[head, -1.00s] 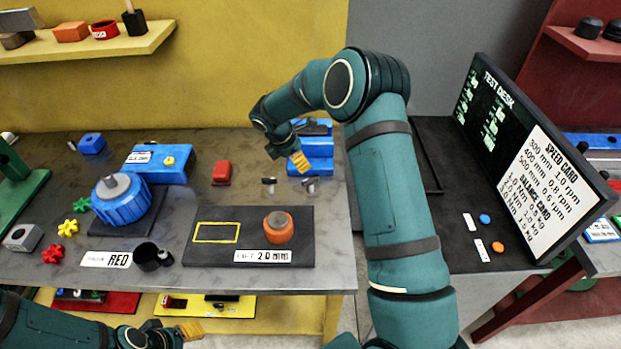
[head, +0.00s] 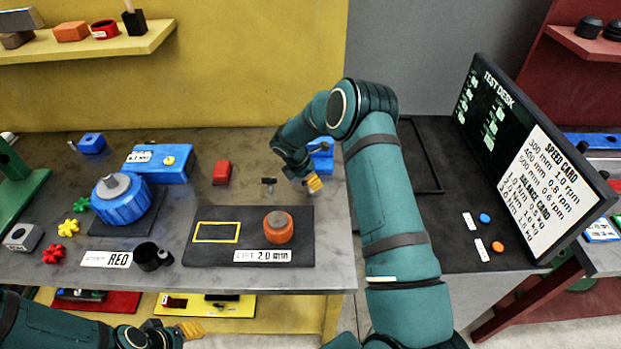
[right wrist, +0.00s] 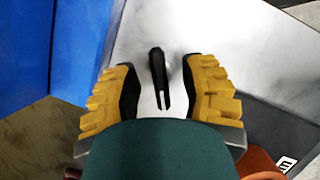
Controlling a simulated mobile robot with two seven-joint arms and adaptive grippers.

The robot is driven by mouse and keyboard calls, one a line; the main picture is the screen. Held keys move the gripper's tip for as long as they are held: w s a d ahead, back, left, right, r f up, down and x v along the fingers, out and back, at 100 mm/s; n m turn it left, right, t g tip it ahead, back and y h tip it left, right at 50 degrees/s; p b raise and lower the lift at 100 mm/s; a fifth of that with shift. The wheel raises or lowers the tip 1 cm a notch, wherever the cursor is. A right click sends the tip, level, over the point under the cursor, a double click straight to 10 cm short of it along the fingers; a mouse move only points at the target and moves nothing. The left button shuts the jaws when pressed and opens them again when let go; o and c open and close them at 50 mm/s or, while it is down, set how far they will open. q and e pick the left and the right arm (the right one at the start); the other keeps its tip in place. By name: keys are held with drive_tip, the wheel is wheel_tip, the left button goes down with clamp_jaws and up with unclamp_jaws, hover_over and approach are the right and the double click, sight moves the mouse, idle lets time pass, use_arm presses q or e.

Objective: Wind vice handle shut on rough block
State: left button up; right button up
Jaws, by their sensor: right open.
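The blue vice (head: 322,162) stands toward the back right of the grey bench, mostly hidden behind my right arm in the head view. Large blue faces (right wrist: 75,55) fill the left of the right wrist view. A black handle (right wrist: 157,68) on a grey shaft lies between the fingers of my right gripper (right wrist: 160,92). The fingers are open, with a gap on each side of the handle. In the head view the right gripper (head: 314,184) hides the handle. I cannot make out the rough block. My left gripper (head: 190,329) is low at the front left, away from the vice.
A small black T-shaped piece (head: 269,182) stands left of the right gripper. A dark plate (head: 210,255) with an orange round part (head: 278,228) lies in front. A red block (head: 222,173) and a blue rotary unit (head: 122,200) sit further left. The test desk screen (head: 490,115) stands at right.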

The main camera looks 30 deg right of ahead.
clamp_jaws()
drive_tip(key=shift+m+b, duration=0.3)
drive_tip(key=shift+b, duration=0.15)
unclamp_jaws()
drive_tip(key=v, duration=1.2)
